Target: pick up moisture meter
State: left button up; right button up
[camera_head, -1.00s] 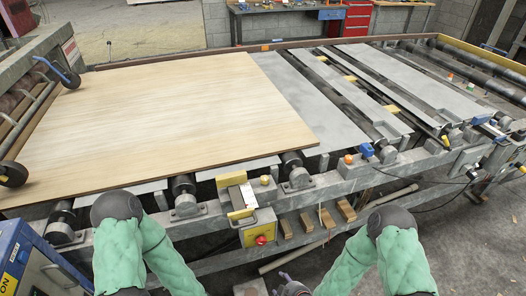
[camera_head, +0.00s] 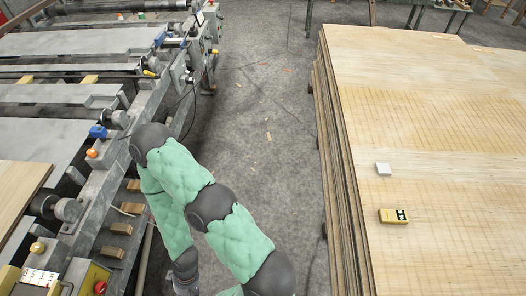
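A small yellow moisture meter (camera_head: 394,216) with a dark display at its right end lies flat on top of a veneer stack (camera_head: 430,120) at the right. My arm with green padded sleeves and dark joints reaches across the lower middle, left of the stack and well apart from the meter. No gripper fingers can be made out in this view.
A small white block (camera_head: 383,169) lies on the stack just behind the meter. A roller machine (camera_head: 100,160) with metal rails fills the left side. Open grey floor (camera_head: 270,95) with scattered chips lies between the machine and the stack.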

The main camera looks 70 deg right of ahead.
aim_at(386, 216)
jog(key=z, duration=3.9)
jog(key=i+j+z, duration=0.1)
jog(key=j, duration=0.25)
